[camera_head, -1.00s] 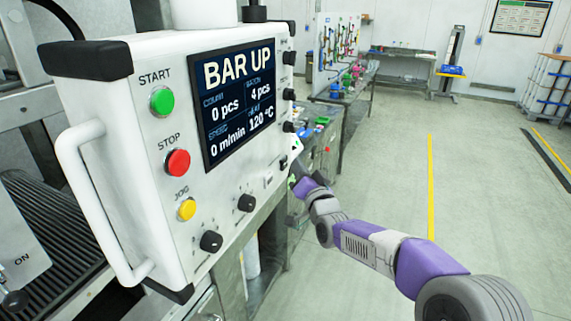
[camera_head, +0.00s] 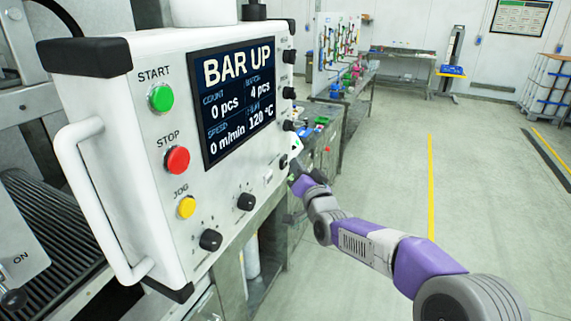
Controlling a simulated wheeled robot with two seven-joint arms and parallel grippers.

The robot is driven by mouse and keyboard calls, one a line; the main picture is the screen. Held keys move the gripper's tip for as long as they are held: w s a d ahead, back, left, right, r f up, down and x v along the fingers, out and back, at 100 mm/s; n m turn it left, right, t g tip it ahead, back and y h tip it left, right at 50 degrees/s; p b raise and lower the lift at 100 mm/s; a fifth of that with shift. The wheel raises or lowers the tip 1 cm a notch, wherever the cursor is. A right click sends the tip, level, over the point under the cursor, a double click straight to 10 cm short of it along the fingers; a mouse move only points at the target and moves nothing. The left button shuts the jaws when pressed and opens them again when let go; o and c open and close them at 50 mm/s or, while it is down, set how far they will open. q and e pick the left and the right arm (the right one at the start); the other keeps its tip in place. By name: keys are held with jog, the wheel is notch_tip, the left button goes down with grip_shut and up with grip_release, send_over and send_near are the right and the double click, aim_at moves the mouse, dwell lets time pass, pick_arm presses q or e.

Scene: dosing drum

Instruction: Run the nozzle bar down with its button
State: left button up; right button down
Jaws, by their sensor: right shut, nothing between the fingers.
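The white control panel (camera_head: 150,225) stands close on the left. Its screen (camera_head: 238,100) reads BAR UP, 0 pcs, 0 m/min and 120 °C. A green START button (camera_head: 161,98), a red STOP button (camera_head: 177,160) and a yellow JOG button (camera_head: 187,207) run down its face. My right arm reaches in from the lower right, and my right gripper (camera_head: 296,172) is shut and empty at the panel's right edge. Its fingertips are small and partly hidden there, so I cannot tell whether they touch anything. The nozzle bar and its button cannot be made out. My left gripper is not in view.
A white handle (camera_head: 88,220) sticks out from the panel's left side. Black knobs (camera_head: 211,240) sit low on its face. A roller conveyor (camera_head: 60,235) is at the left. A workbench (camera_head: 345,105) stands behind the panel. The floor (camera_head: 490,190) at right is clear.

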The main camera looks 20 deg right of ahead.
jog(key=shift+w+a, duration=0.5)
dwell(1.0)
jog(key=shift+d+b, duration=0.1)
jog(key=shift+b, duration=0.2)
jog(key=shift+s+d+b, duration=0.45)
jog(key=shift+s+b, duration=0.2)
jog(key=shift+b, duration=0.05)
jog(key=shift+s+d+b, duration=1.45)
jog(key=shift+s+d, duration=0.2)
jog(key=shift+s, duration=0.25)
jog(key=shift+f, duration=0.1)
